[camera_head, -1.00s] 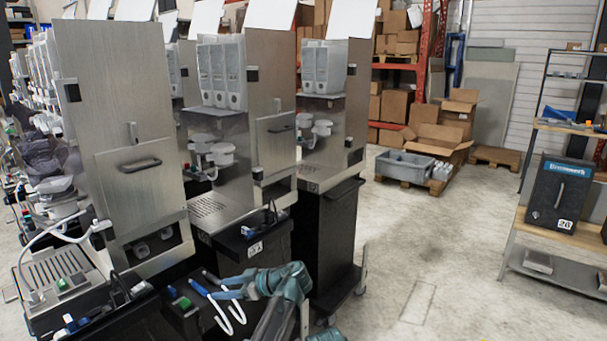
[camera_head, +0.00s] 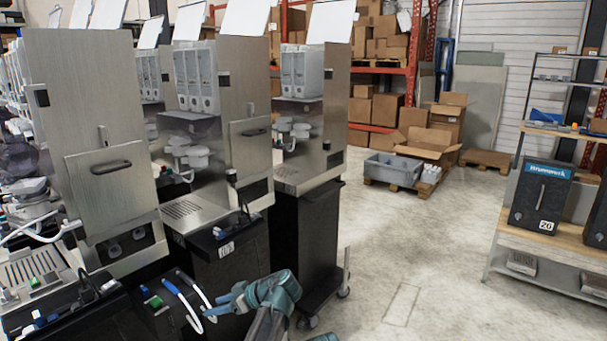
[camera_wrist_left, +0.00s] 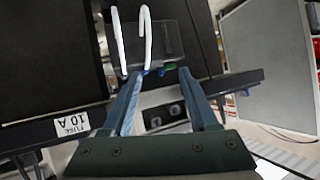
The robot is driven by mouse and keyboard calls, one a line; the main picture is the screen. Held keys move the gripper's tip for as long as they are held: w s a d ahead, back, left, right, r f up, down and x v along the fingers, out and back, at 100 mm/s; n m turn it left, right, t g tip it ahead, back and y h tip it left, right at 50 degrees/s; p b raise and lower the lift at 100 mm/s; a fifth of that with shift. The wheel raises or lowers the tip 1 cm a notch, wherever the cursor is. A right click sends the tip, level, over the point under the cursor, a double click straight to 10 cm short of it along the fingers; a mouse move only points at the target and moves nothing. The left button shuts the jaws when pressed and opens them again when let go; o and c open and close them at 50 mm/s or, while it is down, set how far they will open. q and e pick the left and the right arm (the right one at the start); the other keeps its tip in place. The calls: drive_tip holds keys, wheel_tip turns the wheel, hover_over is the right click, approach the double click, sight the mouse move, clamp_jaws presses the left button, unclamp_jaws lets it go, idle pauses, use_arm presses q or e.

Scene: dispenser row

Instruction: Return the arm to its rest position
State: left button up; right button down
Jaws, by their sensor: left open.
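My left gripper (camera_head: 214,304) is low in the head view, with its teal fingers pointing left. It is just right of two white hooked wands with blue grips (camera_head: 183,296) at the front of a dispenser's black base (camera_head: 140,315). In the left wrist view its two fingers (camera_wrist_left: 163,76) stand apart with nothing held between them. The white hooks (camera_wrist_left: 121,42) show beyond the fingertips there. Whether a finger touches a hook I cannot tell. My right gripper is not in view.
Steel dispensers (camera_head: 105,150) on black bases stand in a row at left. The nearest wheeled black cabinet (camera_head: 310,240) is just behind my arm. A shelf with a black box (camera_head: 540,195) stands at right. The concrete floor (camera_head: 400,250) between is open.

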use_arm(q)
drive_tip(key=s+d+f+m+g+h, duration=0.1)
drive_tip(key=s+d+f+m+h, duration=0.2)
drive_tip(key=s+f+m+h, duration=0.5)
drive_tip(key=s+d+f+m+g+h, duration=0.1)
drive_tip(key=s+d+f+m+h, duration=0.3)
drive_tip(key=s, duration=0.5)
drive_tip(key=s+d+m+g+y, duration=0.1)
drive_tip(key=s+d+m, duration=0.45)
drive_tip(key=d, duration=0.45)
wheel_tip(320, 180, up, 15)
drive_tip(key=p, duration=1.4)
drive_tip(key=shift+s, duration=0.35)
drive_tip(key=shift+f, duration=0.15)
